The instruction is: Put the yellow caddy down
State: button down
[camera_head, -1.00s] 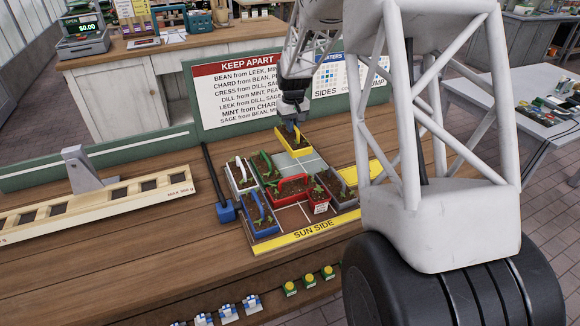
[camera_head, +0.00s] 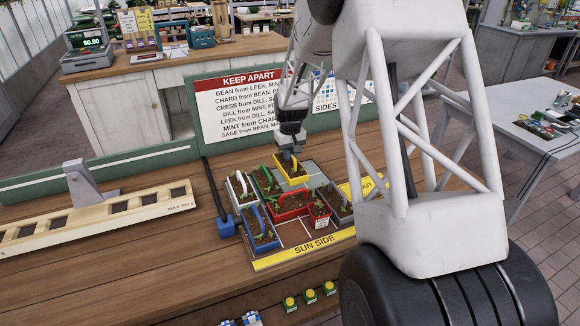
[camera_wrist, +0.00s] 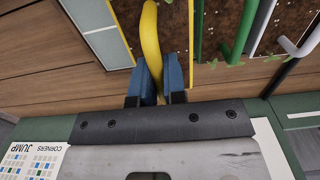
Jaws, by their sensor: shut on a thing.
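The yellow caddy (camera_head: 293,177) is at the back of the planting board, behind the red caddy, with soil in it. My gripper (camera_head: 289,152) is above it, pointing down. In the wrist view my gripper's blue fingertips (camera_wrist: 156,84) are closed around the caddy's curved yellow handle (camera_wrist: 151,40). The caddy looks level and low over the board; whether its base touches the board I cannot tell. The board (camera_head: 290,232) has a yellow "SUN SIDE" strip along its front.
White (camera_head: 241,188), green (camera_head: 267,181), blue (camera_head: 261,236), red (camera_head: 289,204) and grey (camera_head: 341,207) caddies stand close together on the board. A green-framed "KEEP APART" sign (camera_head: 240,105) stands behind. A slotted wooden rack (camera_head: 95,223) lies left.

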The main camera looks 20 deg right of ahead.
aim_at(290, 164)
jog(key=shift+f, duration=0.5)
jog(key=shift+f, duration=0.1)
jog(key=shift+f, duration=1.8)
jog(key=shift+f, duration=0.1)
jog(key=c, duration=1.2)
grip_release()
notch_tip(290, 164, up, 12)
jog(key=shift+r, duration=0.1)
